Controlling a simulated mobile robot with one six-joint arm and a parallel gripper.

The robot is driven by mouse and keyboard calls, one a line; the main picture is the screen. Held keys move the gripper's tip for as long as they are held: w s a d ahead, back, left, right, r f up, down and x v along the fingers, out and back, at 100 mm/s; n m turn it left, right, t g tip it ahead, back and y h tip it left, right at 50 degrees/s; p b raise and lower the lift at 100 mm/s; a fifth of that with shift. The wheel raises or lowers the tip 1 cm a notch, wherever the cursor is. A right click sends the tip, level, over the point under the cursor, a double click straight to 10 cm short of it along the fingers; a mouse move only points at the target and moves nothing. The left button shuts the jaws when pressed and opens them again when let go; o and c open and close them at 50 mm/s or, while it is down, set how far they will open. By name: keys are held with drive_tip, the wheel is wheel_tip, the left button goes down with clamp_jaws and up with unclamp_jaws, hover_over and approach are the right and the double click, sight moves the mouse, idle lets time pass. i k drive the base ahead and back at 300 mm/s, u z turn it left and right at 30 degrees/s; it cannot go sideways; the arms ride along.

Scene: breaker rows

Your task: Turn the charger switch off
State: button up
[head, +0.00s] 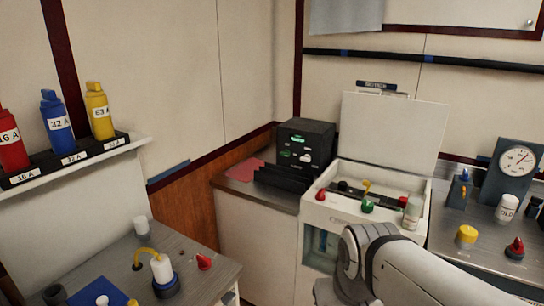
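I cannot tell which control is the charger switch; no readable label marks it. A white cabinet (398,239) stands right of centre with its lid (392,130) raised. On its top are a red knob (321,195), a green knob (367,206), a yellow part (367,187) and another red part (403,201). A dark box (318,138) with green and white markings stands behind it at left. My arm (385,258) crosses the lower right in front of the cabinet and hides part of its front. My gripper is not in view.
A grey bench (210,285) below carries a white-topped part, a yellow hose and a red knob. The right counter (480,235) holds a gauge (517,160), a yellow knob (466,234) and a red knob (515,246).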

sight(287, 153)
drive_tip(key=z, duration=0.05)
drive_tip(key=i, duration=0.9)
drive_tip(key=u, duration=0.05)
